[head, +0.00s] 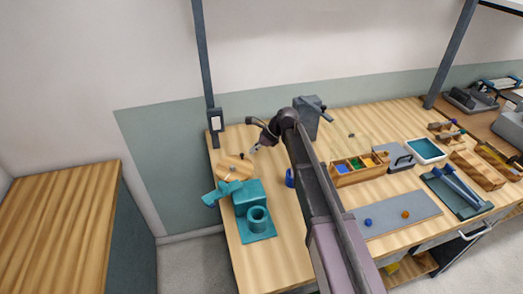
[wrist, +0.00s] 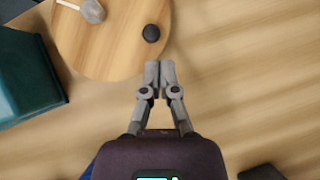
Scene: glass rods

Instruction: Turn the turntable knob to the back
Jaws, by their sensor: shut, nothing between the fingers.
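The turntable (head: 224,162) is a round wooden disc at the left back of the bench. It fills the upper left of the wrist view (wrist: 110,55). Its small black knob (wrist: 151,33) stands near the disc's right edge in the wrist view, and it also shows in the head view (head: 242,156). My gripper (wrist: 160,68) is shut and empty. Its fingertips are beside the disc's edge, a short way below the knob in the wrist view and apart from it. In the head view my gripper (head: 254,149) is just right of the knob.
A grey piece with a pale stick (wrist: 92,11) lies on the disc. A teal fixture (head: 249,193) stands close in front of the turntable, and it also shows in the wrist view (wrist: 28,78). Bare bench lies right of the disc.

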